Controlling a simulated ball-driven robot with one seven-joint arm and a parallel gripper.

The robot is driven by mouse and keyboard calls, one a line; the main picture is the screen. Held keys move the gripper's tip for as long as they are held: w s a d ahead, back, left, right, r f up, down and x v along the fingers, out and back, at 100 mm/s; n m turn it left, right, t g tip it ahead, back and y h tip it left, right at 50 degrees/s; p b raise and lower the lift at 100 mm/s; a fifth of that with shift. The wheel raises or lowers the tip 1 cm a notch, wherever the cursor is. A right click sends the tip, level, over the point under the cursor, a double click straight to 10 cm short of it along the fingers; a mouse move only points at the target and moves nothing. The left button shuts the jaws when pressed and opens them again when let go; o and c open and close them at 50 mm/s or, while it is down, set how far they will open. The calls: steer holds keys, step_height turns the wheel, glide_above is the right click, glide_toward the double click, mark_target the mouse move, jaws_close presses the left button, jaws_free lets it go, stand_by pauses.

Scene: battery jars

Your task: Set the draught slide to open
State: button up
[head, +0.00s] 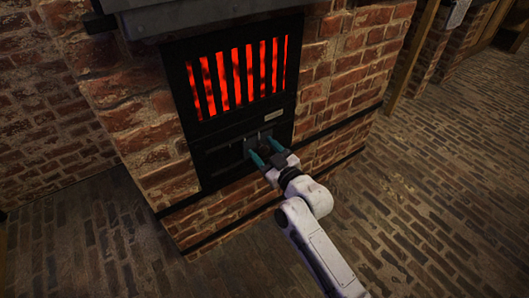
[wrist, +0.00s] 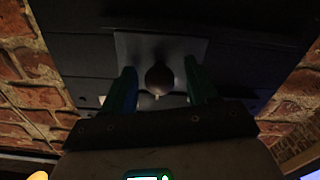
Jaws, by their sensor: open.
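The draught slide is a dark grey plate (head: 257,136) low on the black furnace front, under the glowing grate. In the wrist view the plate (wrist: 133,46) carries a round dark knob (wrist: 159,77). My gripper (head: 264,151) reaches the furnace front with its two teal fingers open. In the wrist view the fingers stand one on each side of the knob, with a visible gap on both sides. Fingers and wrist partly cover the slide in the head view. I cannot tell the slide's setting.
The grate (head: 238,77) glows red behind black vertical bars just above my gripper. A small pale label (head: 274,115) sits under it. Brick walls (head: 130,130) flank the furnace front. The brick floor (head: 420,220) to the right is clear.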

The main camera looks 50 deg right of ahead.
jaws_close()
stand_by(0.6)
